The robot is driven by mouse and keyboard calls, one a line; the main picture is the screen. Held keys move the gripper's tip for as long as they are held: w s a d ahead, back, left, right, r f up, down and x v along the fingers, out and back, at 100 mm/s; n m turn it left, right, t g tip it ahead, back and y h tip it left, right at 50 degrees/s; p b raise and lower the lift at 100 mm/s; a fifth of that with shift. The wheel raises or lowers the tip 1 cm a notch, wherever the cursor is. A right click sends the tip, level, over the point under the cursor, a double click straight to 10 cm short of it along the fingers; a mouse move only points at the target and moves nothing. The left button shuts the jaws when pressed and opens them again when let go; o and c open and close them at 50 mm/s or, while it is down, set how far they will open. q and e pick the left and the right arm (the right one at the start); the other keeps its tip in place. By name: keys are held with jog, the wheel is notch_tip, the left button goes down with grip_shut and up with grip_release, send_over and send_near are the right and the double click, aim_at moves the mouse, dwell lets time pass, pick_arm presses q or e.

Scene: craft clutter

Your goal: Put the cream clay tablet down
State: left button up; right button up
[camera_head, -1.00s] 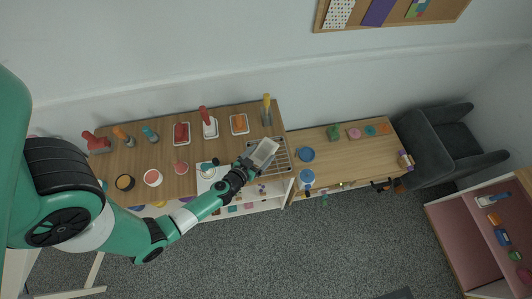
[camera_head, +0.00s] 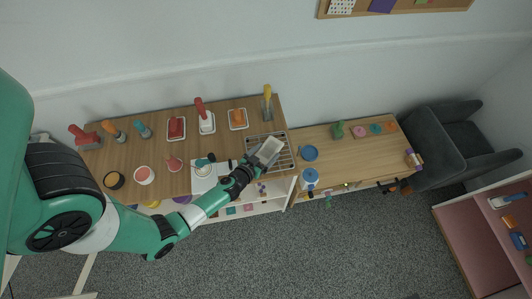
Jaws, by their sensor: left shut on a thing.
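The cream clay tablet (camera_head: 269,149) is a pale, flat, rectangular piece near the right end of the left wooden table. My left gripper (camera_head: 257,161) is shut on it, reaching in from the left. The tablet is tilted in the view and overlaps a wire rack (camera_head: 284,160) on the table's right end. I cannot tell whether the tablet touches the rack. My right gripper is not in view.
White trays with an orange piece (camera_head: 238,118), a red-handled tool (camera_head: 203,112) and a red block (camera_head: 176,128) stand left of the rack. A yellow-handled tool (camera_head: 268,98) stands behind it. Blue round items (camera_head: 309,153) sit on the right table.

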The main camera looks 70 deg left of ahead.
pick_arm(q)
jog(key=o, duration=1.3)
jog(key=shift+f, duration=0.1)
jog(key=shift+r, duration=0.2)
jog(key=p+v, duration=0.3)
jog(key=v, duration=0.9)
jog(key=shift+d+f, duration=0.1)
jog(key=shift+f, duration=0.05)
